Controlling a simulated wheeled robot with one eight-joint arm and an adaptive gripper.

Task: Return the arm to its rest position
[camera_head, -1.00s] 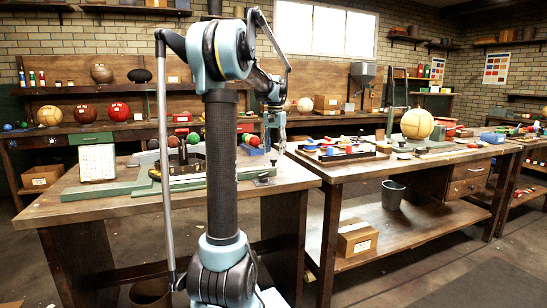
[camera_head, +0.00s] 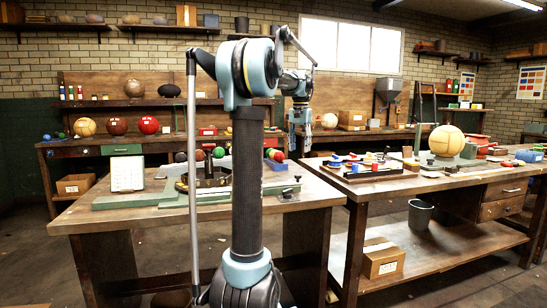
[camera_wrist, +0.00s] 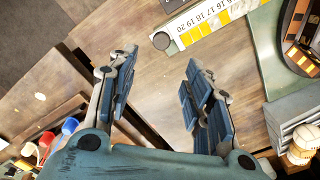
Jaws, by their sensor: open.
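My gripper (camera_head: 299,122) hangs at the end of my arm in the head view, above the right end of the near left workbench (camera_head: 330,190). In the wrist view my gripper (camera_wrist: 155,85) shows its two blue-padded fingers spread apart, with nothing between them. Bare wooden bench top lies below the fingers. The arm's upper part is raised and folded over at the top, with the forearm reaching away from the camera. Part of the bench is hidden behind my arm.
A green measuring fixture (camera_head: 140,199) with a white card (camera_head: 127,173) stands on the left bench. The right bench holds a tan ball (camera_head: 446,140) and a tray of colored parts (camera_head: 360,168). A gap separates the benches. Balls line the back counter.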

